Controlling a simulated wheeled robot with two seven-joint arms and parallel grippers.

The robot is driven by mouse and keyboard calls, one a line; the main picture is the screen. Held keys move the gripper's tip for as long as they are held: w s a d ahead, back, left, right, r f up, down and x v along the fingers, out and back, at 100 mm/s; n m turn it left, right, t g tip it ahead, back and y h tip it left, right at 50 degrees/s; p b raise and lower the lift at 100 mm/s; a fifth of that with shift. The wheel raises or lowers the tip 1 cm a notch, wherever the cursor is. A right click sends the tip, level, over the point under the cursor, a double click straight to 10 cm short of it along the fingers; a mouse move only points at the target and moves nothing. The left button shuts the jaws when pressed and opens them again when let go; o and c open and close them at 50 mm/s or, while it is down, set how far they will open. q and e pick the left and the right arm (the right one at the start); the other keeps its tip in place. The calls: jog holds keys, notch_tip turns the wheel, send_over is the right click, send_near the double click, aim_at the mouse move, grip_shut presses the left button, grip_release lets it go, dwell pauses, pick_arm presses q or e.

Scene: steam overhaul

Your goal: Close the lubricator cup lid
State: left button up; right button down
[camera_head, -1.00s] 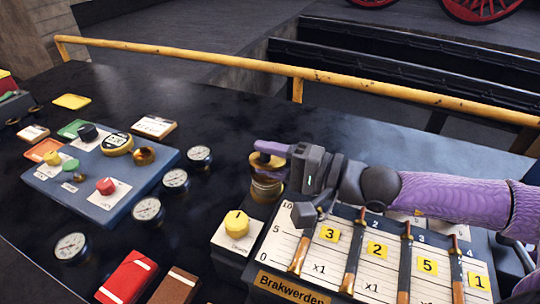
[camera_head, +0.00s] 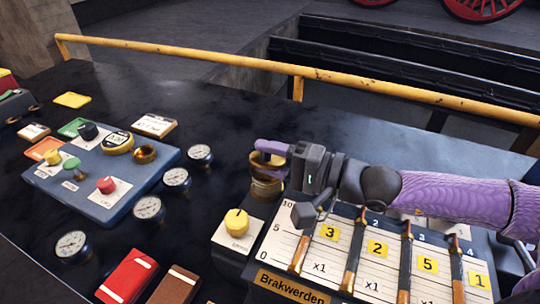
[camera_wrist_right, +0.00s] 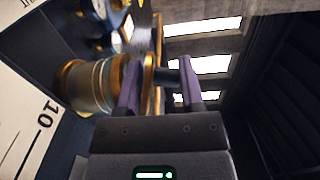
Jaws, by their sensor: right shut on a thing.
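The lubricator cup (camera_head: 266,189) is a brass cup on the dark bench, left of the lever panel. It also shows in the right wrist view (camera_wrist_right: 88,86). Its lid (camera_head: 262,163), a brass disc, sits at the cup's top, partly hidden by my fingers. In the right wrist view the lid (camera_wrist_right: 158,55) is seen edge-on, close to the cup's rim; whether it touches all round I cannot tell. My right gripper (camera_head: 272,150) is at the lid from the right, its purple fingers (camera_wrist_right: 161,92) shut on the lid's dark knob (camera_wrist_right: 171,76). My left gripper is not in view.
The lever panel (camera_head: 330,265) with several upright levers lies right beneath my right arm. A yellow knob (camera_head: 237,222) stands close in front of the cup. Several gauges (camera_head: 149,208) and a blue control panel (camera_head: 140,178) lie left. A yellow rail (camera_head: 200,54) runs behind.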

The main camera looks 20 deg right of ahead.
aim_at(269, 160)
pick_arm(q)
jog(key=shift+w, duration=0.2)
pick_arm(e)
jog(key=shift+f, duration=0.2)
jog(key=shift+c, duration=2)
grip_release()
jog(key=shift+s+d+p, duration=0.35)
jog(key=shift+s+p, duration=0.05)
jog(key=shift+s, duration=0.1)
jog(key=shift+p+v, duration=0.35)
jog(key=shift+v, duration=0.65)
jog(key=v, duration=0.1)
jog(key=p+v, duration=0.2)
jog(key=shift+d+r, duration=0.2)
jog(key=shift+r, duration=0.05)
jog(key=p+v, duration=0.2)
jog(key=v, duration=0.1)
jog(key=shift+s+r, duration=0.1)
jog(key=shift+s, duration=0.05)
jog(key=shift+s+d+p, duration=0.35)
jog(key=shift+s+d, duration=0.15)
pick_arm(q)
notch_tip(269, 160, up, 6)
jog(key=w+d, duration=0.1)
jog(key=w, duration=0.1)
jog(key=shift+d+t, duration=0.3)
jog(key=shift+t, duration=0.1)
pick_arm(e)
jog(key=shift+s+d, duration=0.1)
jog(key=shift+s, duration=0.05)
